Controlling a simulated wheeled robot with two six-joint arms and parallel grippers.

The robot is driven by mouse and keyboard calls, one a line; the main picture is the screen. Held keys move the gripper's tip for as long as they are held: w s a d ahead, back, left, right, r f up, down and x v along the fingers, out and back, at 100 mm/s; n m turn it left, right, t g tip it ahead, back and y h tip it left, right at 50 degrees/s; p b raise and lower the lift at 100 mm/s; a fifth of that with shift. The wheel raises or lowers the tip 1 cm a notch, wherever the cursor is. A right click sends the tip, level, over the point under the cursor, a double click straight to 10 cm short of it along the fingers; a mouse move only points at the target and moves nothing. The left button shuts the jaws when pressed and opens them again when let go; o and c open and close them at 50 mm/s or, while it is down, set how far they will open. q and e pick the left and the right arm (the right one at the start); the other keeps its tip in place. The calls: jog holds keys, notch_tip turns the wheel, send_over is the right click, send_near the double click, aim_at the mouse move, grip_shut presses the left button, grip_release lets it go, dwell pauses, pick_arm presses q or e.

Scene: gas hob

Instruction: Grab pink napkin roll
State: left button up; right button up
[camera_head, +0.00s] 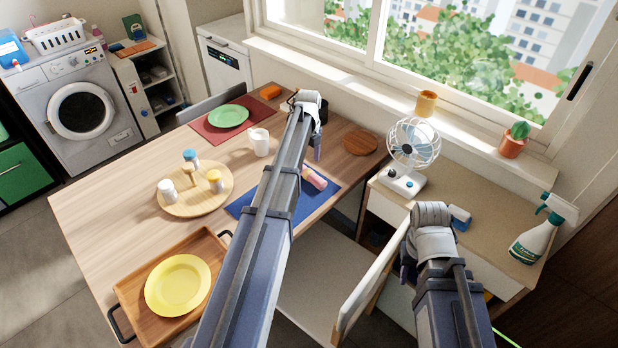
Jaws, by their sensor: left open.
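The pink napkin roll (314,178) lies on the blue placemat (325,192) near the window-side edge of the wooden table. My left arm reaches over the table and hides part of the placemat. My left gripper (316,153) hangs just above the far end of the napkin roll, mostly hidden by my arm. It is open, and I cannot tell whether it touches the roll. My right arm is folded at the lower right, beside the table, and hides its own gripper.
A black mug stands behind my left arm, partly hidden. A white cup (260,142), a round tray (213,199) with several shakers, a wooden tray (135,293) with a yellow plate (178,285), and a round wooden coaster (361,143) are on the table. A white chair (365,288) stands at its near side.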

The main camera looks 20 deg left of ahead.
aim_at(309, 171)
pick_arm(q)
jog(key=shift+s+d+f+b, duration=0.15)
jog(key=shift+f+b, duration=2.45)
jog(key=shift+f, duration=0.05)
jog(key=shift+r, duration=0.1)
jog(key=shift+c, duration=0.2)
grip_shut()
